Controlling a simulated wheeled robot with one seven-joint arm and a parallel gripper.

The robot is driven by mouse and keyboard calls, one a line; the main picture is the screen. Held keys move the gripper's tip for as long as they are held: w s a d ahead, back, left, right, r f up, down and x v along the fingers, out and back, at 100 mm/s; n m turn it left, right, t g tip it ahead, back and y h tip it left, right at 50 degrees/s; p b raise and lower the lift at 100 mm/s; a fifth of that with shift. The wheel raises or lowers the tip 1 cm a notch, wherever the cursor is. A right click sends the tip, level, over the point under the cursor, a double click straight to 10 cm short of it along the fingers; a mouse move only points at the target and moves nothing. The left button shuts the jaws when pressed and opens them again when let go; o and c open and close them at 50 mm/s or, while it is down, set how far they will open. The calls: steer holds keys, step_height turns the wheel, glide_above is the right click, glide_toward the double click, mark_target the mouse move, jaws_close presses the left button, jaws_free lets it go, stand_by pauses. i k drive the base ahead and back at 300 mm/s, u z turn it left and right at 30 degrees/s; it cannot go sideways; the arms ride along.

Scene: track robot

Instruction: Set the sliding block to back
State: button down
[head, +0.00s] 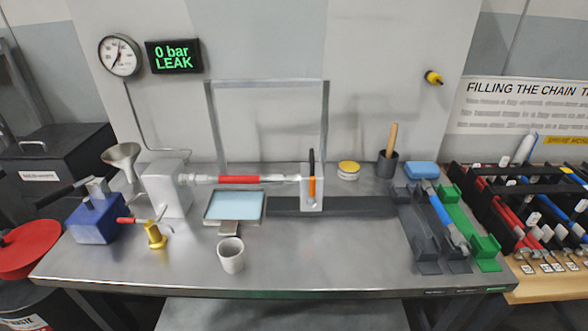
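The sliding block (312,195) is a pale grey upright block with an upright orange and black lever on it. It stands in the middle of the metal bench, at a dark rail (358,207) that runs left to right. More of the rail shows to its right than to its left. A red-sleeved tube (239,180) lies level between the block and a large white housing (166,188) on the left. The tube's right end appears to meet the block; exact contact is too small to tell. My gripper is not in view.
A metal frame (268,82) stands behind the tube. A blue-topped tray (234,208) and white cup (230,256) sit in front. Dark and green cradles (469,228) stand at right. A display (174,56) reads "0 bar LEAK". The bench's front middle (330,262) is clear.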

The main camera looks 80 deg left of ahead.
mark_target(311, 168)
steer(key=u, duration=1.9)
steer(key=i, duration=0.8)
steer(key=u, duration=1.15)
